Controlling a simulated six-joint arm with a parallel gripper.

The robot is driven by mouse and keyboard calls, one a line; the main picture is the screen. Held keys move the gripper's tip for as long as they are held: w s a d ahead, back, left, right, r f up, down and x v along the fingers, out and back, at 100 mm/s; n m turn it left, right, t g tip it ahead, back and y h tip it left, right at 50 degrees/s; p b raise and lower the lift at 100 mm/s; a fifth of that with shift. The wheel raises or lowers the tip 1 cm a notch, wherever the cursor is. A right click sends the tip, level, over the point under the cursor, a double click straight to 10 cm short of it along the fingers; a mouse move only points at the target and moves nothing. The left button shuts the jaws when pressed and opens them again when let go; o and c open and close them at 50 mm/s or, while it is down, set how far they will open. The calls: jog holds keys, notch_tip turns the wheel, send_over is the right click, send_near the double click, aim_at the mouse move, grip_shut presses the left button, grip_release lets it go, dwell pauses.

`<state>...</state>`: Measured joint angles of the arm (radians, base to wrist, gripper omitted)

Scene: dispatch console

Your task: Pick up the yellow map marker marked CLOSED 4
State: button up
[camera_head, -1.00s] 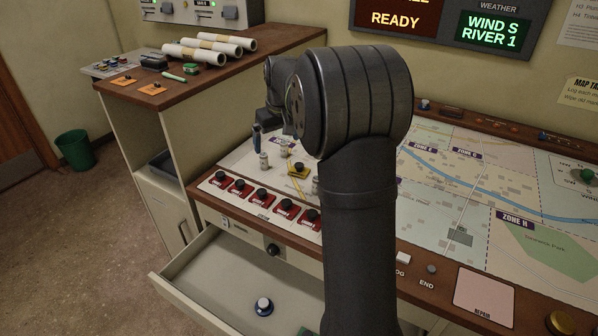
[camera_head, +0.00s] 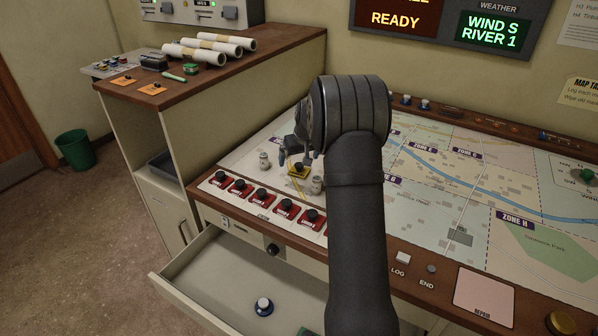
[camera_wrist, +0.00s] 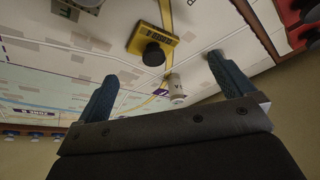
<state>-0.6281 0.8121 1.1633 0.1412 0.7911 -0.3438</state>
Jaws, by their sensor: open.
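The yellow map marker (camera_head: 299,174), a small block with a black knob, stands on the map table behind the row of red tiles. In the wrist view the marker (camera_wrist: 147,36) lies beyond my fingertips, between their lines and apart from them. Its lettering is too small to read surely. My gripper (camera_wrist: 166,82) is open and empty, its two blue-grey fingers spread. In the head view my gripper (camera_head: 295,158) hangs close to the marker, partly hidden by my wrist.
In the wrist view one cylinder (camera_wrist: 176,88) shows between the fingers. Red tiles with black knobs (camera_head: 262,195) line the front edge. An open drawer (camera_head: 225,270) juts out below.

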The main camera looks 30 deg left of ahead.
aim_at(298, 165)
jog(key=shift+w+x, duration=0.25)
jog(key=shift+x, duration=1.45)
jog(key=shift+w+x, duration=0.25)
jog(key=shift+x, duration=1.45)
jog(key=shift+r, duration=0.15)
jog(key=c, duration=1.4)
jog(key=shift+c, duration=0.2)
